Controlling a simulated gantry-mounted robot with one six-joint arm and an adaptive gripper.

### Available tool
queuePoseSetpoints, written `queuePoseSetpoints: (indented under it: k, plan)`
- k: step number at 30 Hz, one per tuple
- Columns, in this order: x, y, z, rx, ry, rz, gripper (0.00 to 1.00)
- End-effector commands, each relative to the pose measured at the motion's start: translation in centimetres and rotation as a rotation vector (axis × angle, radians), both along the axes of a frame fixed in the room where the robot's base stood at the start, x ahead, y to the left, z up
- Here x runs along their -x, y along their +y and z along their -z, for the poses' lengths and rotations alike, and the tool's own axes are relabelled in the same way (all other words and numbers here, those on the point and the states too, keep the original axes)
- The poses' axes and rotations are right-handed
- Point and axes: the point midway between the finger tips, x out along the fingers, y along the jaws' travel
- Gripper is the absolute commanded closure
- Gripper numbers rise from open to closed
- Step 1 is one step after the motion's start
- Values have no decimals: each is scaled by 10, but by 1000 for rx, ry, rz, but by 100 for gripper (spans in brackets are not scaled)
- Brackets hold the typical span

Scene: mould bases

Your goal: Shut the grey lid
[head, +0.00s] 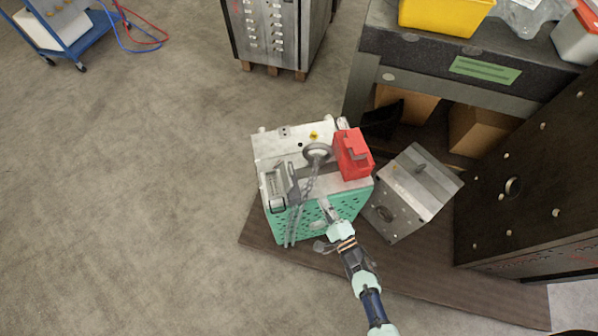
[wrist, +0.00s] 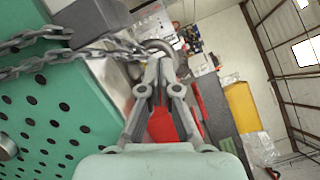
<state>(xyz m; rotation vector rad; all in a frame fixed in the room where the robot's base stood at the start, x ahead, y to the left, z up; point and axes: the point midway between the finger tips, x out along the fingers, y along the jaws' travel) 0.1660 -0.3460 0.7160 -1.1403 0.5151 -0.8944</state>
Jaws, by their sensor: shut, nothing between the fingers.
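A small grey case (head: 275,192) sits at the left front of the metal mould base on the teal perforated stand (head: 300,224). What looks like its grey lid (head: 293,180) stands raised along the case's right side, so the case appears open. In the wrist view a dark grey part (wrist: 92,18) at the top left may be this lid; I cannot be sure. My gripper (head: 325,205) is shut and empty in front of the stand's top edge, right of the lid and apart from it. In the wrist view its fingers (wrist: 165,72) are together.
A chain (head: 298,212) hangs from a lifting ring (head: 317,152) between lid and gripper. A red box (head: 353,153) sits right of the ring. A tilted metal block (head: 418,185) and dark large plate (head: 530,180) stand right.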

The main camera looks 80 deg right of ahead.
Motion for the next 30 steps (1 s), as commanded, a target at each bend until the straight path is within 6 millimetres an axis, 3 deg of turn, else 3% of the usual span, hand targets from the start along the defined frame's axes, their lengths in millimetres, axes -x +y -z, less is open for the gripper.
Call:
queuePoseSetpoints:
  k: [8, 20, 24, 30]
  plan:
    - [-9, -12, 0, 4, -9, -5, 100]
    - [-57, -82, -6, 6, -10, -4, 100]
    - [-77, -74, -13, 3, -8, -7, 100]
    - [-91, -69, -22, 2, -8, -3, 100]
